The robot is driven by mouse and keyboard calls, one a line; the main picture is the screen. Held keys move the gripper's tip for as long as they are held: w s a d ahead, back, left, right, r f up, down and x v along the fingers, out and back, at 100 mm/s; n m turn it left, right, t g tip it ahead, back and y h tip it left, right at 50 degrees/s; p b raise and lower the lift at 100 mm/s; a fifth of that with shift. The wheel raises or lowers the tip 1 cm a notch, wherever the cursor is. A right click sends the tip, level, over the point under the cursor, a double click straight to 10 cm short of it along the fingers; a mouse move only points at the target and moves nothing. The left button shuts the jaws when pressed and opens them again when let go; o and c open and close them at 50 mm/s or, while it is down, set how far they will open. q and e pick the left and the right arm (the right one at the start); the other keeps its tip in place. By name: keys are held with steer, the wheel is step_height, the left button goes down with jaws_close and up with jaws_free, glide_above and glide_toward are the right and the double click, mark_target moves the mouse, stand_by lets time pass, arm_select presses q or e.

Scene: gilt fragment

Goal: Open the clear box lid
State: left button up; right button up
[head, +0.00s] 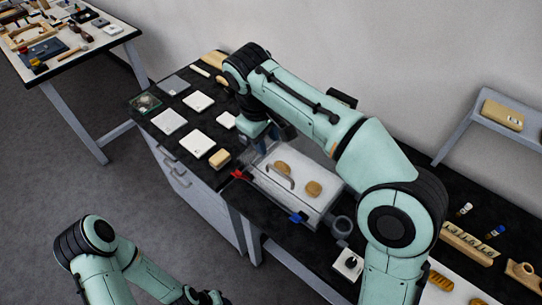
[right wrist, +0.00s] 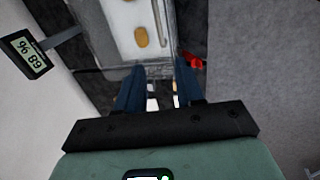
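The clear box (head: 318,205) sits on the black bench with a pale tray inside and two tan fragments. A grey bar handle (head: 280,177) lies across its top; the lid appears shut, though its clear edges are hard to make out. A red clip (head: 240,175) is at its left corner and a blue clip (head: 298,217) at its front edge. My right gripper (head: 262,147) is near the box's back left end. In the right wrist view its two dark blue fingers (right wrist: 158,85) are apart and empty, with the box (right wrist: 112,25) beyond them. My left gripper is out of view.
White square cards (head: 198,143) and a small wooden block (head: 219,158) lie left of the box. A small display reading 68 % (right wrist: 25,53) shows in the wrist view. A wooden rack (head: 470,243) is at right.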

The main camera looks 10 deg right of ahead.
mark_target(274, 168)
steer(key=f, duration=0.3)
steer(key=d+f+b, duration=0.1)
steer(key=f, duration=0.3)
steer(key=w+f+b, duration=0.1)
steer(key=f, duration=0.3)
steer(key=shift+d, duration=0.4)
steer(key=shift+w+f, duration=0.1)
steer(key=shift+f, duration=0.35)
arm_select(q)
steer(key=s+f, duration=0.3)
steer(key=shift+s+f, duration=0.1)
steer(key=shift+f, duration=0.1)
arm_select(e)
jaws_close()
steer(key=shift+r, duration=0.1)
